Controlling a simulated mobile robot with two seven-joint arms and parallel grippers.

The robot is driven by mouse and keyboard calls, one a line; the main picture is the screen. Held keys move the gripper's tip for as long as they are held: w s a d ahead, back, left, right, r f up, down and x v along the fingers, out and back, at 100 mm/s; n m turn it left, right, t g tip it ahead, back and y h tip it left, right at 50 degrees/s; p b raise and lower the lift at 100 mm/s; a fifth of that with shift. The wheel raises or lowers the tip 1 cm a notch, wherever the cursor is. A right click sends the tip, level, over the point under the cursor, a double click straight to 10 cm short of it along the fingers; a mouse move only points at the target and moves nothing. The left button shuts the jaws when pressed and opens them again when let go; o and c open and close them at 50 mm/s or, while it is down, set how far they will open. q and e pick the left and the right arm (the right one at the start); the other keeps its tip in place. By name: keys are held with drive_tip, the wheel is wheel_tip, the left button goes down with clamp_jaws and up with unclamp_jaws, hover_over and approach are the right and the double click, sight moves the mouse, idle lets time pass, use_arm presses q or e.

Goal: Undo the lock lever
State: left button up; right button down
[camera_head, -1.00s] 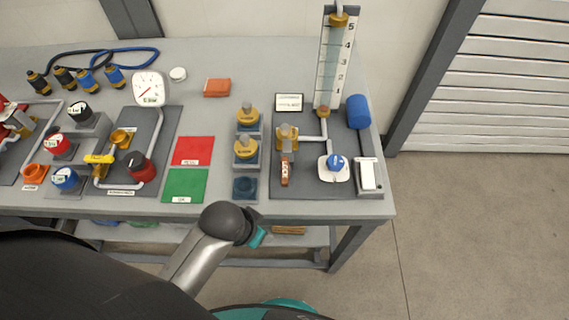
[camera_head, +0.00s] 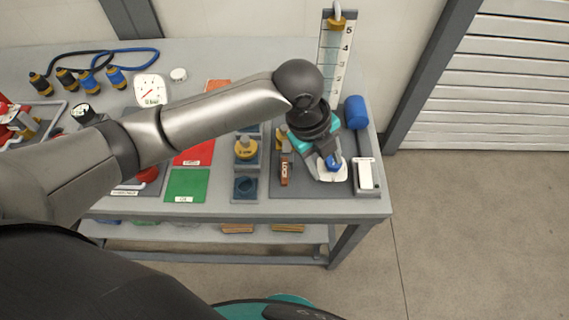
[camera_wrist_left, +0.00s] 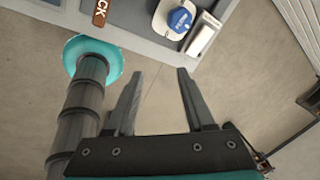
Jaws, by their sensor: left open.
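The lock lever (camera_head: 285,172) is a brown-orange tag-like handle marked LOCK, on the dark plate at the right end of the bench. Part of it, with the letters CK, shows at the top edge of the left wrist view (camera_wrist_left: 102,12). My left gripper (camera_head: 329,164) is open and reaches over the plate, to the right of the lever. In the left wrist view its two dark fingers (camera_wrist_left: 160,74) are apart with nothing between them. My right gripper is not in view.
A blue knob (camera_head: 333,161) on a white base is close to the fingers in the head view; in the left wrist view (camera_wrist_left: 180,19) it lies beyond the fingertips. A white block (camera_head: 366,173), blue cylinder (camera_head: 356,112) and gauge tube (camera_head: 334,65) stand nearby.

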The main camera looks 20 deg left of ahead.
sight(284, 172)
use_arm(q)
drive_tip(key=w+a+r+m+g+y, duration=0.1)
drive_tip(key=w+a+r+m+y, duration=0.15)
drive_tip(key=a+r+m, duration=0.5)
drive_tip(key=shift+n+y, duration=0.35)
drive_tip(key=shift+n, duration=0.2)
drive_tip(key=f, duration=1.1)
drive_tip(key=a+f, duration=0.1)
drive_tip(key=f, duration=0.4)
drive_tip(key=shift+s+a+f, duration=0.1)
drive_tip(key=shift+s+f, duration=0.25)
drive_tip(key=shift+f, duration=0.05)
clamp_jaws()
